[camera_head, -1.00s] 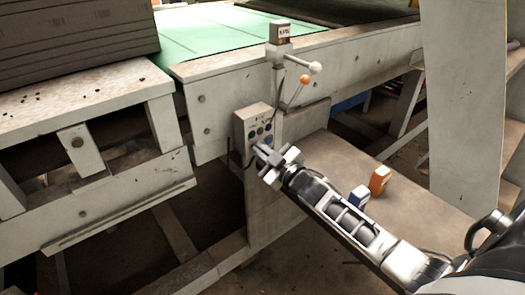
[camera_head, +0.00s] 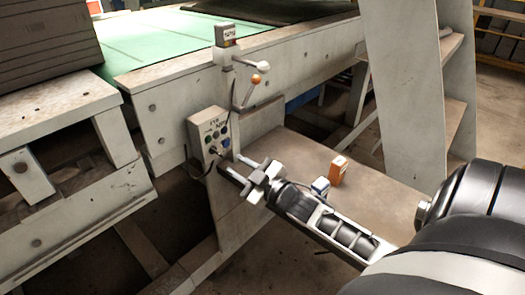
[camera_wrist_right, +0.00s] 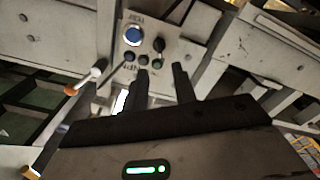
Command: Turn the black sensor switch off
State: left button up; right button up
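A grey control box (camera_head: 196,134) with several buttons is fixed to the machine's post in the head view. The black switch (camera_head: 212,150) shows small and dark near its lower edge. In the right wrist view the box face (camera_wrist_right: 178,62) appears upside down, with a large blue button (camera_wrist_right: 132,36) and the black knob-like switch (camera_wrist_right: 158,45) beside it. My right gripper (camera_head: 233,163) is just below and to the right of the box. Its two fingers (camera_wrist_right: 162,76) are apart and empty, pointing toward the box, with the switch beyond them. My left gripper is not in view.
Levers with an orange knob (camera_head: 256,79) and a white knob (camera_head: 265,65) stick out above the box. A pale upright panel (camera_head: 405,90) stands to the right.

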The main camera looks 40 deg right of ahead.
jog(key=s, duration=0.8)
jog(key=shift+s+d, duration=0.2)
jog(key=shift+d, duration=0.1)
